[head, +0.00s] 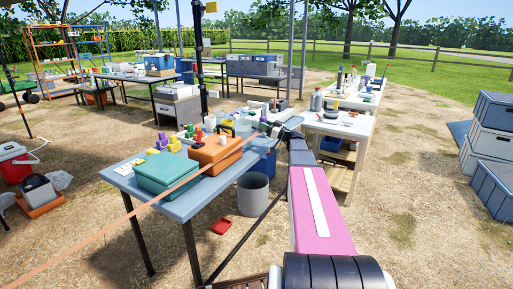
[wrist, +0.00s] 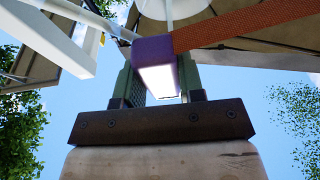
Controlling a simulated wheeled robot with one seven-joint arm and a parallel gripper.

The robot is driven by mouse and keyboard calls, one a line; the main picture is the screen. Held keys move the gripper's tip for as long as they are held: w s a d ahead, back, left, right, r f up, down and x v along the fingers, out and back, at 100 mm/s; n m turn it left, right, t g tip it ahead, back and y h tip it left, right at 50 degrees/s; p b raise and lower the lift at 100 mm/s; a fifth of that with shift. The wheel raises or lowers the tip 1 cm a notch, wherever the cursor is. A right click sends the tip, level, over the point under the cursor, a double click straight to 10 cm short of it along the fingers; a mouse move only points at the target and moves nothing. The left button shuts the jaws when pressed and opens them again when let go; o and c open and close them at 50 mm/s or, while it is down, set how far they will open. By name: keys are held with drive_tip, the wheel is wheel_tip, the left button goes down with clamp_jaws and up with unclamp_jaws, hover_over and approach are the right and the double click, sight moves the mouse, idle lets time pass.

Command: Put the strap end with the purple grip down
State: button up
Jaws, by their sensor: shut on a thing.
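The strap end's purple grip (wrist: 154,50) sits between the two fingers of my gripper (wrist: 156,82) in the wrist view. The gripper is shut on it. The orange strap (wrist: 235,27) runs from the grip to the upper right. In the head view my gripper (head: 267,129) is over the far right part of the blue-grey table, and the strap (head: 128,214) stretches taut from near it to the lower left, passing in front of the table. The grip itself is too small to make out there.
The blue-grey table (head: 182,207) holds a green case (head: 166,172), an orange case (head: 215,151) and small items. A grey bin (head: 253,193) and a red tray (head: 228,227) are on the ground. A white table (head: 341,125) stands right, stacked crates (head: 490,141) farther right.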

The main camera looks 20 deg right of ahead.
sight(265, 148)
drive_tip(key=shift+w+d, duration=0.1)
drive_tip(key=shift+w, duration=0.25)
drive_tip(key=shift+f, duration=0.25)
wheel_tip(265, 148, down, 9)
drive_tip(key=shift+f, duration=0.1)
drive_tip(key=shift+f, duration=0.1)
drive_tip(key=o, duration=0.7)
drive_tip(key=shift+o, duration=0.2)
